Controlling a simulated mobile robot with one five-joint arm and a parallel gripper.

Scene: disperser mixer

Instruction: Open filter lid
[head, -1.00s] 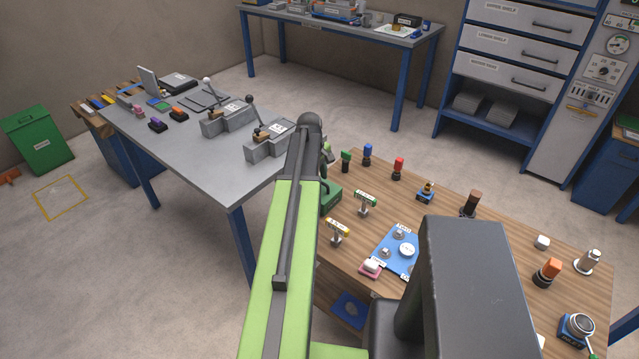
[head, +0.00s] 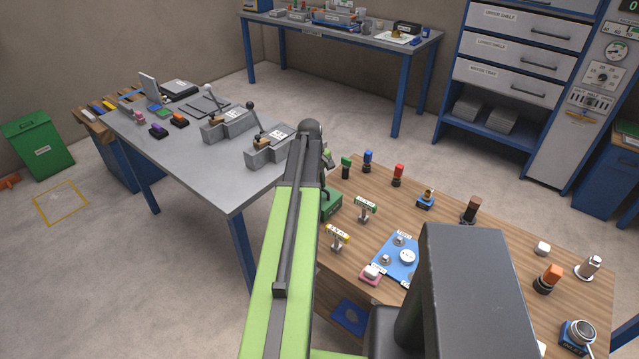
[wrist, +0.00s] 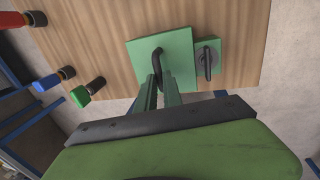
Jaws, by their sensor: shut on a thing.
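A green square lid (wrist: 172,45) with a dark loop handle (wrist: 157,62) shows at the top middle of the wrist view. My gripper (wrist: 160,78) has its two green fingers close together on this handle, shut on it. To the right of the lid is a smaller green block (wrist: 208,68) with a round dark fitting and a dark lever. In the head view the green filter box (head: 331,206) sits at the left edge of the wooden table, partly hidden by my arm. My gripper is mostly hidden behind my arm there.
Green (head: 346,167), blue (head: 368,161) and red (head: 397,175) knobs stand along the wooden table's far edge. Two labelled T-handles (head: 365,208) and a blue panel (head: 392,262) are nearer. The grey table (head: 185,165) with lever blocks stands close on the left.

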